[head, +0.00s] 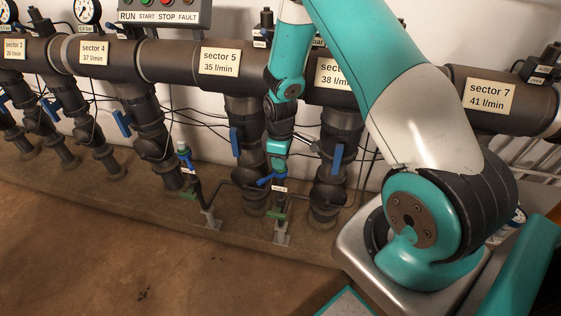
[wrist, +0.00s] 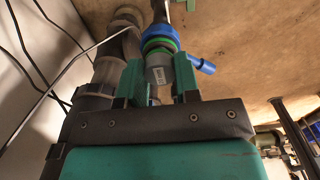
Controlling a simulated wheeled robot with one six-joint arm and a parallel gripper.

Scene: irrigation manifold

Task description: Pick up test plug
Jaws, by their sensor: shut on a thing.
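The test plug (wrist: 158,72) shows in the wrist view as a grey cylinder with a small white label and a green ring. It sits at a blue collar (wrist: 158,38) with a blue lever (wrist: 202,65) to its right. My gripper (wrist: 158,84) has its two green fingers shut on the plug, one on each side. In the head view my gripper (head: 277,150) points down above a blue-handled valve (head: 271,179) on a thin stand pipe. The plug is largely hidden there. I cannot tell whether it is seated or free of the valve.
A similar stand pipe with a pale, green-ringed cap (head: 182,149) stands to the left. Thick dark pipes (head: 155,150) with blue levers and loose black cables are close behind. The horizontal manifold (head: 180,62) runs above. The brown floor (head: 130,255) in front is clear.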

